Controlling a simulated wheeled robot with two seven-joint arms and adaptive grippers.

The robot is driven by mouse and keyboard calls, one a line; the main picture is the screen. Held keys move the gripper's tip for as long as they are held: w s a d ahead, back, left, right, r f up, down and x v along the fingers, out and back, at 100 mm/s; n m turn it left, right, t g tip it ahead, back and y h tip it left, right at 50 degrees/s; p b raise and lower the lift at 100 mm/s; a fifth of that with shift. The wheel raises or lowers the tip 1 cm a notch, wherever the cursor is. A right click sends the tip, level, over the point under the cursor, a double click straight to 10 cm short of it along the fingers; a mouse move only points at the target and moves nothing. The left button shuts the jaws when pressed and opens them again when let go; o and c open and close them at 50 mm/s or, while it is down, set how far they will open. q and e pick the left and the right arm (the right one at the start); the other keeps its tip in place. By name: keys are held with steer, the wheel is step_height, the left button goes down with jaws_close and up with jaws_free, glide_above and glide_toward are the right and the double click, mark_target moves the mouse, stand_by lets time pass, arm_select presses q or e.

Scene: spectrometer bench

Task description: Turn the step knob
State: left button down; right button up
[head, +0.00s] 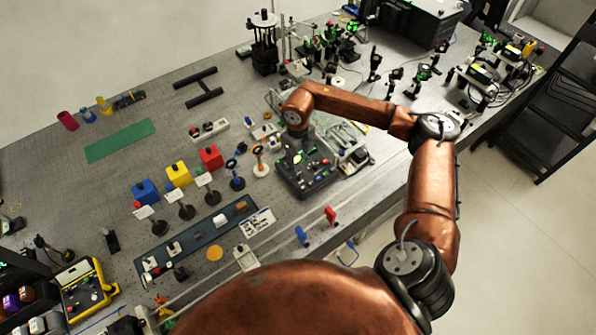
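My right arm, copper-coloured, reaches in from the right and bends down over a dark control panel (296,188) near the middle of the bench. My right gripper (299,149) points down at the back part of this panel. Its fingers are dark and small against the dark panel. I cannot tell whether they are open or shut, or whether they touch a knob. The panel carries several small knobs and coloured buttons. I cannot make out which one is the step knob, and the gripper and wrist hide part of the panel. My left gripper is not in view.
An open tray of small parts (352,160) stands right of the panel. A white-based post (260,165) and red (211,157), yellow (178,173) and blue (145,191) blocks stand to its left. Optics crowd the back right. A green mat (120,140) lies on the far left.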

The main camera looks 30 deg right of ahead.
mark_target(298, 176)
step_height(298, 176, up, 7)
stand_by(0.3)
stand_by(0.4)
